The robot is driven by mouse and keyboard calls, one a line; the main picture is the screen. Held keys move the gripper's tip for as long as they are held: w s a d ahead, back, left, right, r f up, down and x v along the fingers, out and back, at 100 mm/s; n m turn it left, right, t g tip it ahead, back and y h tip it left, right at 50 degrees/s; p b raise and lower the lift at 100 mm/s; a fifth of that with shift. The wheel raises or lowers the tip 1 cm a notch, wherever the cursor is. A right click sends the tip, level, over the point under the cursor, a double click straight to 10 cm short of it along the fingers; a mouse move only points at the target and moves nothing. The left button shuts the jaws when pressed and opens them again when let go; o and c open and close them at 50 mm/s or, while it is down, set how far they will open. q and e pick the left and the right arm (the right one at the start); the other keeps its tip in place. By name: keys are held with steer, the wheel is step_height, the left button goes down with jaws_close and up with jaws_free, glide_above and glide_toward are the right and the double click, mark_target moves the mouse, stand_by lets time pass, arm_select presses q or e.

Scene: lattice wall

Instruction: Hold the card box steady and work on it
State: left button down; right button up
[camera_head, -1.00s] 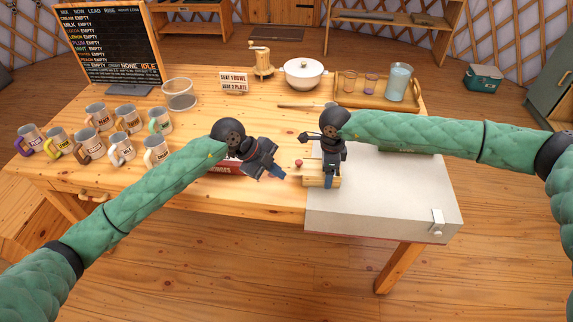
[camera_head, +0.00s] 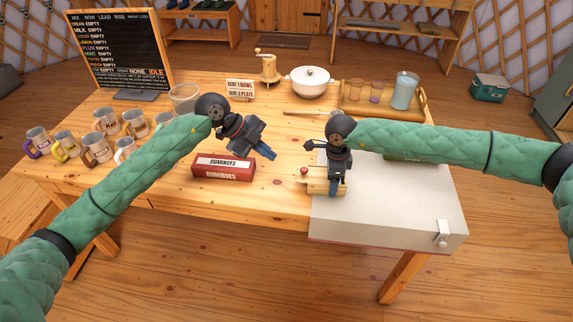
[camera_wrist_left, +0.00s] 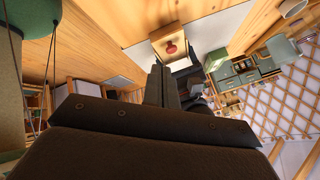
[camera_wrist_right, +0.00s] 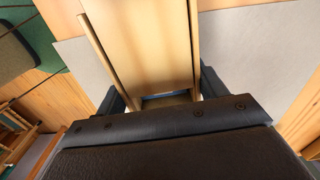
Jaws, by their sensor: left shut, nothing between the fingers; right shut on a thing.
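The card box (camera_head: 316,187) is a small pale wooden box with a red knob at its left end. It sits over the left front edge of the grey slab. My right gripper (camera_head: 337,188) is shut on it from above; in the right wrist view the wooden box (camera_wrist_right: 145,45) lies between the fingers. My left gripper (camera_head: 266,153) is shut and empty, left of the box and apart from it. In the left wrist view the shut fingers (camera_wrist_left: 159,85) point toward the box (camera_wrist_left: 188,38) and its knob.
A red dominoes box (camera_head: 223,168) lies left of the card box, near my left gripper. The grey slab (camera_head: 400,205) fills the right front table corner. Several mugs (camera_head: 95,150) stand at the left. A pot (camera_head: 311,83) and a tray (camera_head: 424,103) are at the back.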

mark_target(301, 171)
arm_select(q)
steer(key=w+a+f+m+g+h, duration=0.35)
steer(key=w+f+m, duration=0.2)
steer(key=m, duration=0.25)
steer(key=d+m, duration=0.2)
steer(key=d, duration=0.1)
steer(key=s+d+f+m, duration=0.1)
steer(key=d+m, duration=0.1)
steer(key=d, duration=0.1)
steer(key=s+d+f+m+h, duration=0.1)
steer(key=d+m, duration=0.1)
steer(key=d, duration=0.1)
steer(key=shift+d+f, duration=0.25)
steer(key=shift+d, duration=0.1)
stand_by(0.4)
